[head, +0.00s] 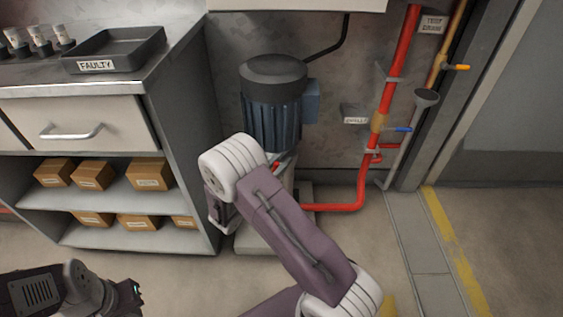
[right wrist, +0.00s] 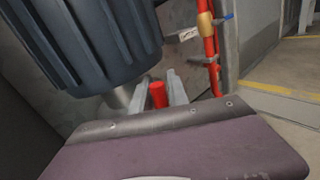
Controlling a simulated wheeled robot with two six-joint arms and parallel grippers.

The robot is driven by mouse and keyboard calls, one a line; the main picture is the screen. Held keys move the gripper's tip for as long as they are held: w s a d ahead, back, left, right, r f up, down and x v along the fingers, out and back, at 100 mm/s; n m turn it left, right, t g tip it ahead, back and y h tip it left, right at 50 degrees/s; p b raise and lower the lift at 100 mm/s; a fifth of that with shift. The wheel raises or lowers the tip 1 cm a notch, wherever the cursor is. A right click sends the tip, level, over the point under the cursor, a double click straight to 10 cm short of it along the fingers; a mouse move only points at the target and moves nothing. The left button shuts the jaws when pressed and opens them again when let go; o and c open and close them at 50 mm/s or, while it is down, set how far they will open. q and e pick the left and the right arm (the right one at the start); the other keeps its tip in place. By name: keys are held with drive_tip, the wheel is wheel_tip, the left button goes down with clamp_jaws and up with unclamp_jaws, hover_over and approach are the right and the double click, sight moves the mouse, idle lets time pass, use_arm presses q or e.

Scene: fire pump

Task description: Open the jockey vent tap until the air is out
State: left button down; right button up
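The jockey pump's blue motor (head: 273,112) stands upright against the wall in the head view; its ribbed side (right wrist: 85,45) fills the upper left of the right wrist view. My right gripper (right wrist: 158,90) is low beside the motor, with its two grey fingers apart. A red cylindrical piece (right wrist: 158,96), possibly the vent tap, shows between them; I cannot tell whether the fingers touch it. My right arm hides most of this spot in the head view. My left gripper (head: 135,290) is at the lower left, away from the pump, its fingers not clear.
A red pipe (head: 365,190) with a blue-handled valve (head: 400,129) runs right of the pump. A bench with a FAULTY tray (head: 115,64) and shelved boxes stands left. Floor at right is clear.

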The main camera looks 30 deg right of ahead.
clamp_jaws()
idle(1.1)
drive_tip(key=shift+w+a+r+n+h+p, duration=0.15)
drive_tip(key=shift+a+n+h+p, duration=0.15)
drive_tip(key=shift+n+p, duration=0.4)
drive_tip(key=o, duration=0.6)
unclamp_jaws()
drive_tip(key=shift+c, duration=0.2)
